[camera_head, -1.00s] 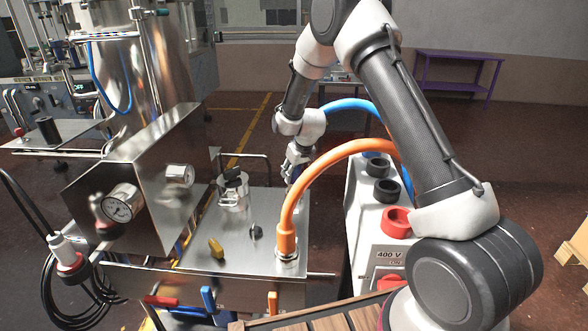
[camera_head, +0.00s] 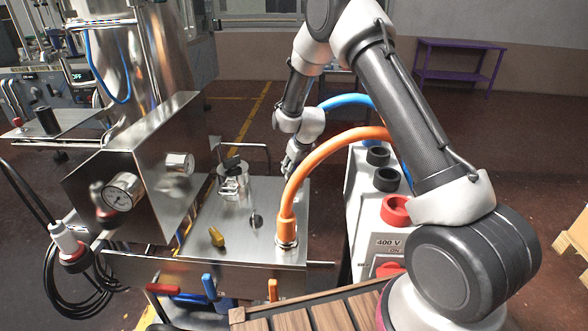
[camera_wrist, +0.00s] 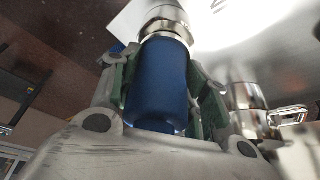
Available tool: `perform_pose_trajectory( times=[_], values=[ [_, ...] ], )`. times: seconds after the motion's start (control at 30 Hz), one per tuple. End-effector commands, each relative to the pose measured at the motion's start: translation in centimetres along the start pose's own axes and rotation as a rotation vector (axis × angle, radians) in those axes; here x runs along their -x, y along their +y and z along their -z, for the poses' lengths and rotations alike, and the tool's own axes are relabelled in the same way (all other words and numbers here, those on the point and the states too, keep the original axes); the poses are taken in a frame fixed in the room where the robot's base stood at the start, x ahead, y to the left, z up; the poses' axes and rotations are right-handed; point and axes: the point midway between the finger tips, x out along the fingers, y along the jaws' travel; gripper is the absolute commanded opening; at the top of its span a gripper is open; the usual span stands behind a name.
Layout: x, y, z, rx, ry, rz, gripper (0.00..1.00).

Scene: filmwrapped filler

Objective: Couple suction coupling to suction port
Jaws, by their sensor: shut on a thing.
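My gripper (camera_wrist: 165,92) is shut on a blue cylindrical coupling (camera_wrist: 158,85), with green finger pads on both sides. Beyond the coupling's far end is a bright ringed metal fitting (camera_wrist: 165,20), lined up with it in the wrist view. I cannot tell whether this is the port or whether the two are locked together. In the head view my gripper (camera_head: 291,160) is at the far right edge of the steel deck (camera_head: 262,205), and its fingertips are small and partly hidden. A blue hose (camera_head: 345,102) arches behind my arm. The coupling is not clear there.
An orange hose (camera_head: 330,147) ends in an orange coupling (camera_head: 286,232) on the deck's near right. A clamped steel lid (camera_head: 231,178) and yellow knob (camera_head: 217,237) are on the deck. A white 400 V unit (camera_head: 362,205) stands right, a gauge box (camera_head: 150,170) left.

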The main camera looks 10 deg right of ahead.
Motion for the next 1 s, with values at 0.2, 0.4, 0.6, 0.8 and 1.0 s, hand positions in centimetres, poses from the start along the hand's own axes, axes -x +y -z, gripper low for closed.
perform_pose_trajectory(
  times=[0.2, 0.4, 0.6, 0.8, 1.0],
  values=[
    [-0.05, 0.01, 0.03, 0.0, 0.001, 0.0, 0.06],
    [-0.25, 0.01, -0.05, 0.0, 0.001, 0.0, 0.06],
    [-0.45, 0.01, -0.13, 0.0, 0.001, 0.0, 0.06],
    [-0.56, 0.01, -0.19, 0.0, 0.001, 0.0, 0.06],
    [-0.6, 0.0, -0.25, 0.0, 0.0, 0.0, 0.58]
  ],
)
